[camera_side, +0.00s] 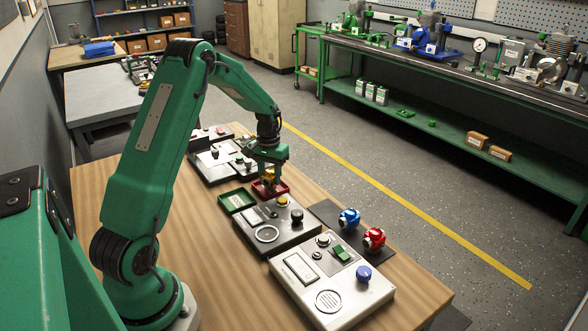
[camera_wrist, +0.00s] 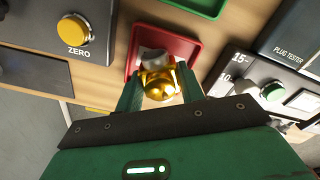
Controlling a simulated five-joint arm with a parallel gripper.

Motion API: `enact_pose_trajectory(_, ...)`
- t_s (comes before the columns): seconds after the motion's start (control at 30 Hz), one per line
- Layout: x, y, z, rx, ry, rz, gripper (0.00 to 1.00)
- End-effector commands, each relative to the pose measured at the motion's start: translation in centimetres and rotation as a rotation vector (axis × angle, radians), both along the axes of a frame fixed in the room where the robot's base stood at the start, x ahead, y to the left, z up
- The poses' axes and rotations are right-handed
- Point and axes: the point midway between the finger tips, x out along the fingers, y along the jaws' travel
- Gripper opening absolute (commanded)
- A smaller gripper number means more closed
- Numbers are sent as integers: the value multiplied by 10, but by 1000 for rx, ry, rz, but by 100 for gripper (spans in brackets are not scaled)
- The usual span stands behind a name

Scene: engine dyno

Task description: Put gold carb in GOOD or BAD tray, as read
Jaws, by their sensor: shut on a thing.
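My gripper (camera_wrist: 160,90) is shut on the gold carb (camera_wrist: 158,82), with one green finger on each side of it. The carb's grey end points into the red tray (camera_wrist: 194,46). In the side view the carb (camera_side: 269,174) is at or just above the red tray (camera_side: 283,190), partly hidden by my gripper (camera_side: 268,168). I cannot tell whether it touches the tray floor. The green tray (camera_side: 249,204) lies just left of the red one, with a pale label inside. Its corner shows at the top of the wrist view (camera_wrist: 205,8). Neither tray's wording is readable.
A panel with a yellow ZERO button (camera_wrist: 72,30) stands beside the red tray. The PLUG TESTER (camera_wrist: 290,60) is on the other side. A blue carb (camera_side: 349,218) and a red carb (camera_side: 374,238) sit on a dark mat (camera_side: 325,212). A grey panel (camera_side: 330,285) is in front.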

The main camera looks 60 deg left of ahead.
Motion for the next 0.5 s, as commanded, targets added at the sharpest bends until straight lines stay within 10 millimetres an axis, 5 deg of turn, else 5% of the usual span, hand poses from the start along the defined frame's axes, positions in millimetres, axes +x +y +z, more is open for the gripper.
enact_pose_trajectory(0.27,0,0,0,1,-1,0,7)
enact_pose_trajectory(0.3,0,0,0,1,-1,0,44)
enact_pose_trajectory(0.4,0,0,0,0,0,0,63)
enact_pose_trajectory(0.5,0,0,0,0,0,0,63)
